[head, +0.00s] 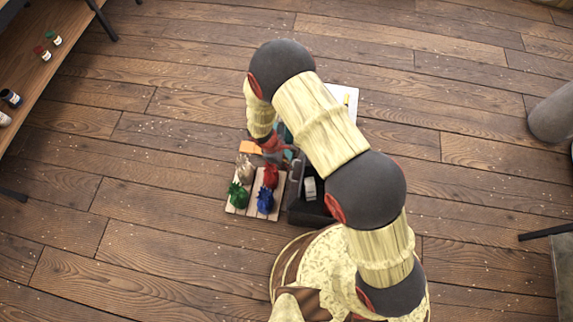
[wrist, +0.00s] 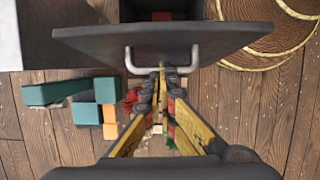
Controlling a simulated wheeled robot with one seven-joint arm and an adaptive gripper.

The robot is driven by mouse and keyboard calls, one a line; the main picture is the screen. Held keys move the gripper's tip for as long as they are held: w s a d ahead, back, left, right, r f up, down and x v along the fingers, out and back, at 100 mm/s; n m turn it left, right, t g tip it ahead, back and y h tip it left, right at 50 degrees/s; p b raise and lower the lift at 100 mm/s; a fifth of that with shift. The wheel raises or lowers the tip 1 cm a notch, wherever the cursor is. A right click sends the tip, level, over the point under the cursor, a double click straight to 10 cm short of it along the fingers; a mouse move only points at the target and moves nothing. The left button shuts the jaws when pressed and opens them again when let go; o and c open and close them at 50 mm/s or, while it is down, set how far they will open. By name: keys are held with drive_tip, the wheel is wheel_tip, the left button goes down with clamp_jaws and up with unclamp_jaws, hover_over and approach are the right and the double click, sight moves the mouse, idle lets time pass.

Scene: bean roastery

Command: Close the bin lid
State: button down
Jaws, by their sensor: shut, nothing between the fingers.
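The dark grey bin (head: 304,215) stands on the floor beside my base in the head view, partly covered by my arm, with a pale object inside. In the wrist view the bin (wrist: 132,10) shows at the top edge, with something reddish in it. Its dark lid (wrist: 90,40) is raised, so the bin is open. A light grey bar handle (wrist: 131,65) sticks out from the lid. My gripper (wrist: 164,72) is shut and empty, its tips at the handle; I cannot tell whether they touch it. In the head view my gripper (head: 270,145) is partly hidden.
A pale slatted board (head: 236,207) holds green, beige, red and blue bundles left of the bin. Teal blocks (wrist: 55,91) and orange blocks (wrist: 109,113) lie close by. A white surface (head: 350,95) shows behind my arm. A shelf (head: 50,75) stands upper left. Open floor surrounds these.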

drive_tip(key=shift+d, duration=0.25)
drive_tip(key=s+d+f+y+p, duration=0.2)
drive_tip(key=d+y+p, duration=0.1)
drive_tip(key=d, duration=0.9)
drive_tip(key=s+d+f+y+b, duration=0.1)
drive_tip(key=d+f+y, duration=0.2)
drive_tip(key=d+f, duration=0.8)
drive_tip(key=shift+s+d+f+t, duration=0.2)
drive_tip(key=shift+f+t, duration=0.2)
drive_tip(key=shift+f, duration=0.7)
